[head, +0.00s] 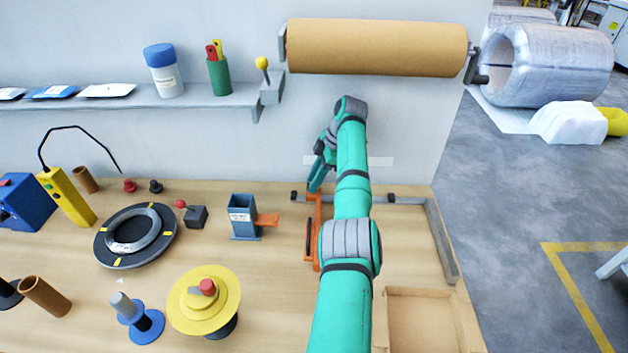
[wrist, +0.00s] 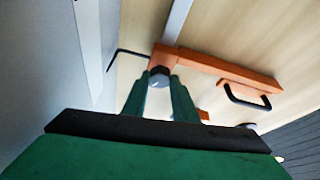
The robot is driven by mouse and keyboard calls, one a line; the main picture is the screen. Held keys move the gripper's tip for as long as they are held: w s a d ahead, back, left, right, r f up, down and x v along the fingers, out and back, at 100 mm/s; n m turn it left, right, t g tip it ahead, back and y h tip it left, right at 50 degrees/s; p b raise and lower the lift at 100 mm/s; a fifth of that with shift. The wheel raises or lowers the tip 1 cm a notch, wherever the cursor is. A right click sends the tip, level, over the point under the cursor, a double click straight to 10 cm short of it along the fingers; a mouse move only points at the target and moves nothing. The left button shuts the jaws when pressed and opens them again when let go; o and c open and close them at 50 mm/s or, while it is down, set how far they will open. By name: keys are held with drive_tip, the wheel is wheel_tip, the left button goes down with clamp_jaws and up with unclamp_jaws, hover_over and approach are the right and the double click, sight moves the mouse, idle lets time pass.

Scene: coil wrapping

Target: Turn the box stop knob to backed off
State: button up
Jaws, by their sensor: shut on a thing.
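My gripper (head: 318,178) points down at the far end of the orange box stop (head: 313,232) in the head view. In the wrist view the two green fingers of my gripper (wrist: 159,88) close on a dark grey knob (wrist: 159,77). The knob sits at the corner of the orange box stop (wrist: 225,68), by the grey rail (wrist: 177,20). In the head view my fingers and arm hide the knob. I cannot tell the knob's turned setting from these views.
The grey rail (head: 392,198) runs along the back of the table, with a grey side bar (head: 440,243) at its right. An open cardboard box (head: 459,317) lies at the front right. A blue-grey holder (head: 243,217) with an orange lever stands left of the stop.

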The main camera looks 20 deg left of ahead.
drive_tip(key=shift+s+f, duration=0.15)
drive_tip(key=shift+f, duration=0.05)
drive_tip(key=o, duration=1)
drive_tip(key=shift+o, duration=0.2)
drive_tip(key=shift+r, duration=0.2)
drive_tip(key=v, duration=0.7)
drive_tip(key=shift+d, duration=0.15)
drive_tip(key=shift+r, duration=0.1)
